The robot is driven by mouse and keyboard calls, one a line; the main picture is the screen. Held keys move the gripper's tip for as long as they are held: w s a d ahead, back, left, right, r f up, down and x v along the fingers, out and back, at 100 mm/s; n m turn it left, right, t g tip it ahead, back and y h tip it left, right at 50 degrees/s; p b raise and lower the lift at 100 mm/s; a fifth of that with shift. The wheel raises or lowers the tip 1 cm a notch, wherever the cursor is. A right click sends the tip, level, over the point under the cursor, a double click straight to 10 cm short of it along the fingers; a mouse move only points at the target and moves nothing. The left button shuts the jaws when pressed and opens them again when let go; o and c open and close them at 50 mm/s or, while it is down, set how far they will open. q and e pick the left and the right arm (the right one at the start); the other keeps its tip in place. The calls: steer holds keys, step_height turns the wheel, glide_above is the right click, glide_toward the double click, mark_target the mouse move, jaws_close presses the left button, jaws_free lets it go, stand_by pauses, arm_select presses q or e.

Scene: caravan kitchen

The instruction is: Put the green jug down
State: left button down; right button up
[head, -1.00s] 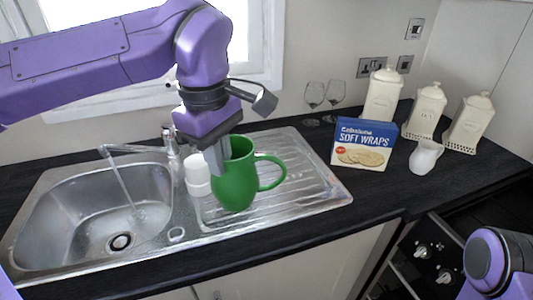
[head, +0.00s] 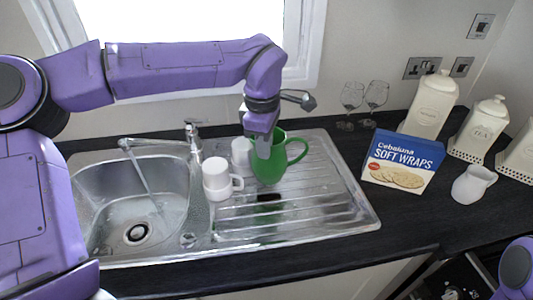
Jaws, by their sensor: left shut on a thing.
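The green jug (head: 276,166) is upright over the back part of the metal drainer (head: 330,200), its handle pointing right. My left gripper (head: 263,150) comes down from above and is shut on the jug's near-left rim and wall. I cannot tell whether the jug's base touches the drainer. My right gripper is out of view; only part of my right arm shows at the lower right edge.
A white mug (head: 217,182) stands left of the jug, with another white cup (head: 241,152) close behind. The sink (head: 95,195) with running tap (head: 160,146) is left. A wraps box (head: 402,160), white pitcher (head: 473,184) and two glasses (head: 352,98) stand right. The front drainer is clear.

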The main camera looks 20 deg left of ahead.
mark_target(265, 182)
arm_select(q)
step_height(265, 182, down, 4)
steer(key=shift+w+r, duration=0.1)
steer(key=shift+r, duration=0.15)
steer(key=shift+w+f, duration=0.15)
steer(key=shift+f, duration=0.1)
steer(key=c, duration=1.2)
jaws_free()
steer(key=shift+c, duration=0.2)
step_height(265, 182, up, 12)
steer(key=s, duration=0.1)
